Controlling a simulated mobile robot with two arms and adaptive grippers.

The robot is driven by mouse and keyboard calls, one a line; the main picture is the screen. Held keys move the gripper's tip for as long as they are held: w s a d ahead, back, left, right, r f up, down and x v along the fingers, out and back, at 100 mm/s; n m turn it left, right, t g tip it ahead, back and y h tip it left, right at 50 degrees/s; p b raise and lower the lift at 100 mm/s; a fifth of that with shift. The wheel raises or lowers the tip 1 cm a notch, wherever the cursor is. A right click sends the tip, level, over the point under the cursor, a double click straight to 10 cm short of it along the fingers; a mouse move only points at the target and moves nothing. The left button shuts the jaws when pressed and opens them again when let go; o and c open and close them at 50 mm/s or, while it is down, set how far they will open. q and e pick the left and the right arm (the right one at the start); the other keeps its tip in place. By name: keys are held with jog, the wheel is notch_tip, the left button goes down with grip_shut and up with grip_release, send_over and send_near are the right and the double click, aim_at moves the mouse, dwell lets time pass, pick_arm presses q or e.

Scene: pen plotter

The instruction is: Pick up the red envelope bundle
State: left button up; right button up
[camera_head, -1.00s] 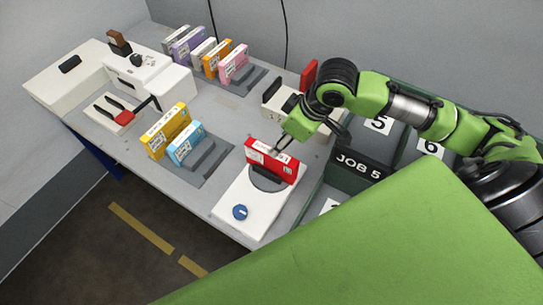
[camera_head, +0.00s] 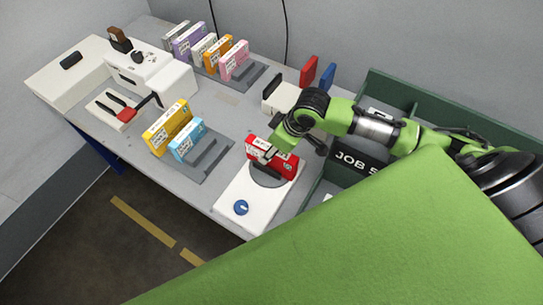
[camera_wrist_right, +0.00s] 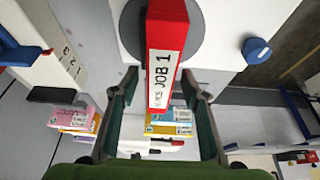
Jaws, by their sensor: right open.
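The red envelope bundle (camera_head: 284,169) stands upright on the round grey plate of a white device (camera_head: 233,190). In the right wrist view its white label reads "JOB 1" and the bundle (camera_wrist_right: 167,28) reaches down between my fingers. My right gripper (camera_head: 268,153) is at the top of the bundle and hides part of it. In the right wrist view my right gripper (camera_wrist_right: 163,84) is open, with a finger on each side of the bundle and visible gaps. My left gripper is not in view.
Yellow (camera_head: 167,128) and light blue (camera_head: 187,146) bundles stand in a grey rack to the left. More bundles, including a pink one (camera_head: 235,66), stand in a rear rack. A blue knob (camera_head: 241,207) is on the white device. A green bin with a "JOB 5" label is at right.

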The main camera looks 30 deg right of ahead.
jog(key=shift+f+p, duration=0.25)
jog(key=shift+p, duration=0.05)
dwell(0.5)
jog(key=shift+c, duration=0.4)
grip_shut()
